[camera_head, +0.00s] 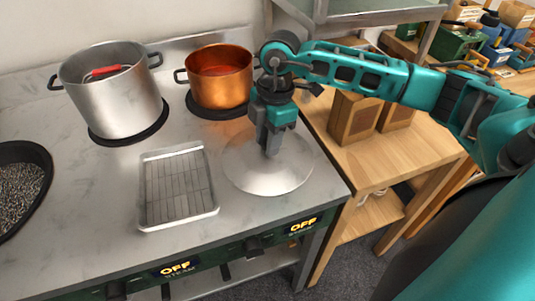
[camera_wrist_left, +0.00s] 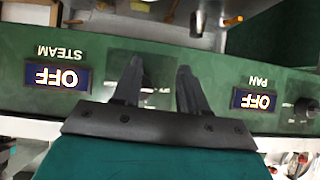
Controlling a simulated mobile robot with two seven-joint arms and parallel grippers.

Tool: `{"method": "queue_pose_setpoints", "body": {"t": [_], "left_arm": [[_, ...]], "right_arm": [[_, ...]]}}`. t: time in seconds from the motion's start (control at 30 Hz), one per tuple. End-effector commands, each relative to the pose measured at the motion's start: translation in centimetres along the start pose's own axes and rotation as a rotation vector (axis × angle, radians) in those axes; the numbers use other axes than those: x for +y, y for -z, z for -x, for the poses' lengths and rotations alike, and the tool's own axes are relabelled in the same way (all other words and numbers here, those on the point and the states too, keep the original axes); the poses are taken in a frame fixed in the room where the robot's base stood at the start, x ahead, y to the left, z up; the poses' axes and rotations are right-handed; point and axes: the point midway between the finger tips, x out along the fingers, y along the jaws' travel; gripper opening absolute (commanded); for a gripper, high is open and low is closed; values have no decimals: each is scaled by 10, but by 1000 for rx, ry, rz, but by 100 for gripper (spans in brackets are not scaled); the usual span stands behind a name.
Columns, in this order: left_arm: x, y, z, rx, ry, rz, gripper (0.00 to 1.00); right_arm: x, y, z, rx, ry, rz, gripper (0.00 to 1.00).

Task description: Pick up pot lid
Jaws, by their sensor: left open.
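The pot lid (camera_head: 268,182) is a round, shiny metal disc on the right part of the steel counter in the head view. My right gripper (camera_head: 270,150) points down over the lid's middle, with its fingertips at or just above it. The fingers cover the lid's centre, so the knob is hidden and I cannot tell whether they hold it. My left gripper (camera_wrist_left: 160,72) is open and empty in the left wrist view, in front of the green control panel (camera_wrist_left: 212,78). It does not show in the head view.
A copper pot (camera_head: 220,82) stands just behind the lid, and a large steel pot (camera_head: 115,97) is further left. A wire rack tray (camera_head: 178,222) lies left of the lid. A dark pan (camera_head: 43,158) sits at far left. A wooden table (camera_head: 385,165) adjoins on the right.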

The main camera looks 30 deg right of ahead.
Motion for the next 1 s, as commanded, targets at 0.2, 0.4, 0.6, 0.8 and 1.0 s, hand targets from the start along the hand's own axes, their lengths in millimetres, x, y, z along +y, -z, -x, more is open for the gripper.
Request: {"method": "queue_pose_setpoints", "body": {"t": [0.2, 0.4, 0.6, 0.8, 1.0], "left_arm": [[0, 0, 0, 0, 0, 0, 43], [0, 0, 0, 0, 0, 0, 43], [0, 0, 0, 0, -1, 0, 43], [0, 0, 0, 0, -1, 0, 43], [0, 1, 0, 0, -1, 0, 43]], "right_arm": [[0, 0, 0, 0, 0, 0, 11], [0, 0, 0, 0, -1, 0, 0], [0, 0, 0, 0, -1, 0, 0], [0, 0, 1, 0, -2, 0, 0], [1, 1, 8, 1, -3, 0, 0]]}}
